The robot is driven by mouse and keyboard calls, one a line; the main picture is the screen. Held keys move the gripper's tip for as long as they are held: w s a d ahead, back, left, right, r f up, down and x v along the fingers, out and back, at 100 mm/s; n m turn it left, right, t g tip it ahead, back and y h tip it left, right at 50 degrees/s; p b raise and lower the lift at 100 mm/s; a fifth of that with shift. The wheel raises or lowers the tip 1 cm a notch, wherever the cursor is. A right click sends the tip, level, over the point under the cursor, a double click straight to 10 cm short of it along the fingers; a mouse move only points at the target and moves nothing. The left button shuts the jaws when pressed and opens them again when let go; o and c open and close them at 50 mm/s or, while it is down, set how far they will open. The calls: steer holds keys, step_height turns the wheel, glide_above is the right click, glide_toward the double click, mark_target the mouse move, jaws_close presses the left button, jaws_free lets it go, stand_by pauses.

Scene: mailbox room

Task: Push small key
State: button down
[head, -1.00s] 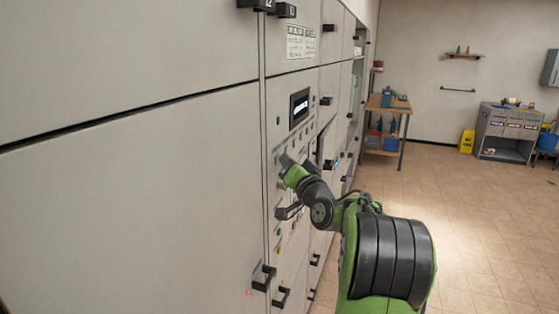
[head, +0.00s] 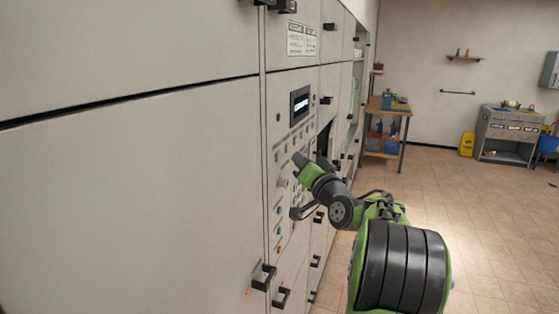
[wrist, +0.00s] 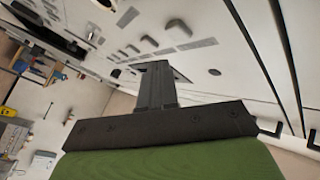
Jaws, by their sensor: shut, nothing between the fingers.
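The light grey control panel (head: 283,150) is set in the locker wall and carries a lit display (head: 299,103) with rows of small keys and coloured buttons below it. I cannot tell which one is the small key. In the wrist view, several grey keys (wrist: 149,44) and labels show on the panel beyond the fingers. My gripper (head: 298,160) is shut and empty, in front of the panel below the display, apparently a little clear of its face. It also shows shut in the wrist view (wrist: 157,68). My arm hides part of the panel's right side.
A dark open compartment (head: 323,139) is just right of the panel. Black handles (head: 262,276) stick out below the panel and along the wall. A wooden workbench (head: 388,107) stands farther back.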

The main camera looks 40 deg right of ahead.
steer(key=shift+s+d+b, duration=0.3)
steer(key=shift+s+d, duration=0.1)
steer(key=shift+s, duration=0.35)
steer(key=shift+s+d+b, duration=0.3)
steer(key=shift+s+d, duration=0.05)
steer(key=shift+s, duration=0.4)
